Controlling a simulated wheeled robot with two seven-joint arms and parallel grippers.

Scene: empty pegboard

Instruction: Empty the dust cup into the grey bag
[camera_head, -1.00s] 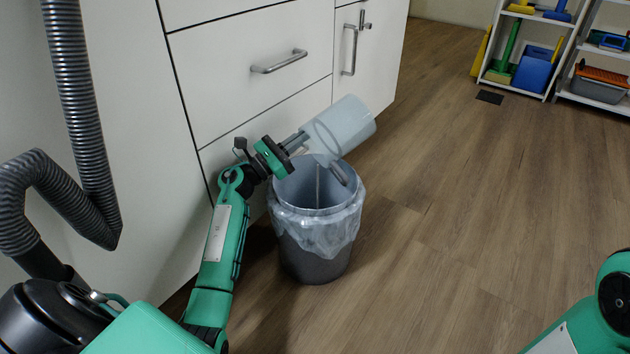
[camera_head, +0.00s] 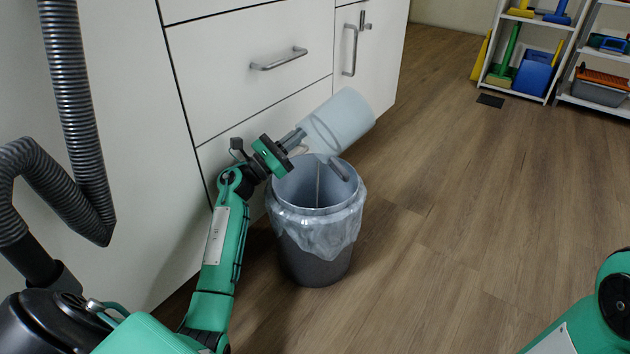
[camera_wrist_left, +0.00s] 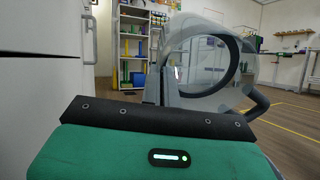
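The dust cup (camera_head: 341,118) is a clear, pale cylinder with a dark handle (camera_head: 339,170). It is held tilted above the bin's far rim, its wide end pointing up and to the right. My left gripper (camera_head: 298,143) is shut on it at the near end. In the left wrist view the cup (camera_wrist_left: 205,62) is see-through, with a dark curved handle. I cannot make out dust in it. The grey bag (camera_head: 336,237) lines a dark grey bin (camera_head: 318,268) on the floor and folds over its rim. My right gripper is out of view; only part of that arm shows.
White cabinets with drawers (camera_head: 250,75) stand close behind the bin and my left arm. A ribbed grey hose (camera_head: 75,110) hangs at the left. Shelves with cleaning things (camera_head: 540,60) stand at the far right. The wooden floor right of the bin is clear.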

